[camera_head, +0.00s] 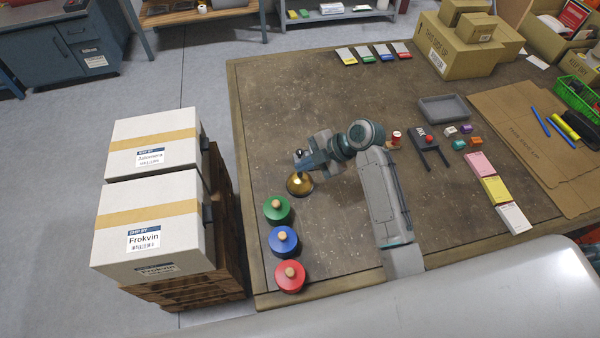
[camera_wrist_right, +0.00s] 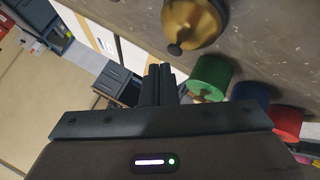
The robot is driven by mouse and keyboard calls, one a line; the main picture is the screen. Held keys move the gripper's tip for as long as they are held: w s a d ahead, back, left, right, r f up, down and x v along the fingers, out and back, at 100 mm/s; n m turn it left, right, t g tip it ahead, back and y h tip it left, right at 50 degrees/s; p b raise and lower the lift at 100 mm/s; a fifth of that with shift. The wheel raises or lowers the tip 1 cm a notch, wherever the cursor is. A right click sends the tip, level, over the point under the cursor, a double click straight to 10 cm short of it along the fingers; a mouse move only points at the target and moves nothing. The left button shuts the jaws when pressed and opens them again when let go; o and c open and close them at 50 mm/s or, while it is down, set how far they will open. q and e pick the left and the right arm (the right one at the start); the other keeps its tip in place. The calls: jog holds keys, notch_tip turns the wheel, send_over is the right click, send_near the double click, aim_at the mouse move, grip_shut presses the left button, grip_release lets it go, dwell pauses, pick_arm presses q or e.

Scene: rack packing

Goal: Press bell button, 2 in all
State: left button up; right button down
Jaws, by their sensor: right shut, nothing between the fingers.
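The bell (camera_head: 299,185) is a brass-coloured dome on the left part of the table. My right gripper (camera_head: 299,154) is just beyond the bell in the head view, shut with nothing between its fingers. In the right wrist view the shut fingers (camera_wrist_right: 160,72) point toward the bell (camera_wrist_right: 192,20), whose dark button (camera_wrist_right: 175,49) shows close to the fingertips. A small gap appears between fingertips and button there; the button is hard to make out in the head view. My left gripper is not in view.
Green (camera_head: 277,209), blue (camera_head: 283,240) and red (camera_head: 290,276) round pots with wooden knobs stand in front of the bell. White boxes (camera_head: 150,235) on a pallet stand left of the table. A grey tray (camera_head: 444,109) lies at right.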

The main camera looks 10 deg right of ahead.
jog(key=shift+f, duration=0.1)
dwell(0.7)
jog(key=shift+f+b, duration=0.3)
jog(key=shift+b, duration=0.05)
jog(key=shift+f+b, duration=0.35)
jog(key=shift+f, duration=0.1)
dwell(0.7)
jog(key=shift+r, duration=0.1)
jog(key=shift+r+p, duration=0.65)
jog(key=shift+r, duration=0.15)
notch_tip(320, 180, up, 5)
jog(key=p, duration=0.3)
jog(key=shift+p, duration=0.3)
dwell(0.7)
